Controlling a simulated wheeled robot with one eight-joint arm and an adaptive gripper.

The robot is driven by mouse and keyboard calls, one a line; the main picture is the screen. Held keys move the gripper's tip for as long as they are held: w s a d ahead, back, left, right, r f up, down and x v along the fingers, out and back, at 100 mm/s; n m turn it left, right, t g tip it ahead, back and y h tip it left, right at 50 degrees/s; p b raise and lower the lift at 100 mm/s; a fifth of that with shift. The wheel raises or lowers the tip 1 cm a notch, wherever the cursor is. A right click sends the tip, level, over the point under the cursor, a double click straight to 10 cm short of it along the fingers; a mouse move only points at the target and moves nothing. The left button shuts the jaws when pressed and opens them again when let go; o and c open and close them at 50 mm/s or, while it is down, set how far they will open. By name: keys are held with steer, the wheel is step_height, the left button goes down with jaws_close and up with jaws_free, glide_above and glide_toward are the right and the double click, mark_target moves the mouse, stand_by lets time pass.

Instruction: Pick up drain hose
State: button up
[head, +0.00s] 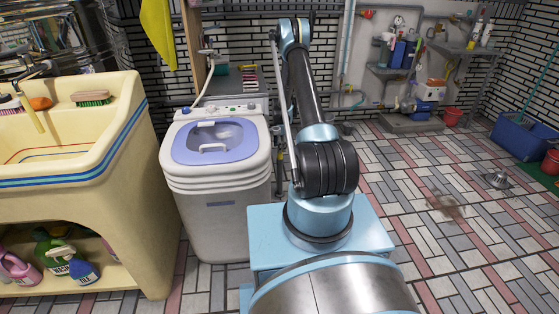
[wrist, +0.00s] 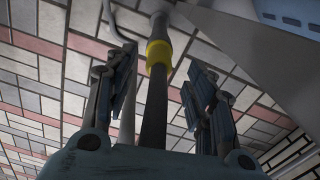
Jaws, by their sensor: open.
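A dark tube with a yellow collar (wrist: 157,53), which looks like the drain hose, runs lengthwise between my fingers in the wrist view. Its far end reaches the top edge beside the washing machine's grey body. My gripper (wrist: 159,62) is open, with one finger on each side of the tube and a visible gap to each. I cannot tell the tube's depth relative to the fingertips. In the head view the washing machine (head: 218,185) stands left of my arm. My gripper is not clearly visible there.
A pale thin hose (wrist: 112,22) curves over the floor tiles in the wrist view. In the head view a cream sink (head: 140,140) stands at the left, with bottles below. Pipes and a shelf (head: 400,72) line the back wall. The tiled floor (head: 430,200) at right is mostly clear.

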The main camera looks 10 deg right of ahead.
mark_target(280, 159)
steer(key=shift+f, duration=2.65)
jaws_close()
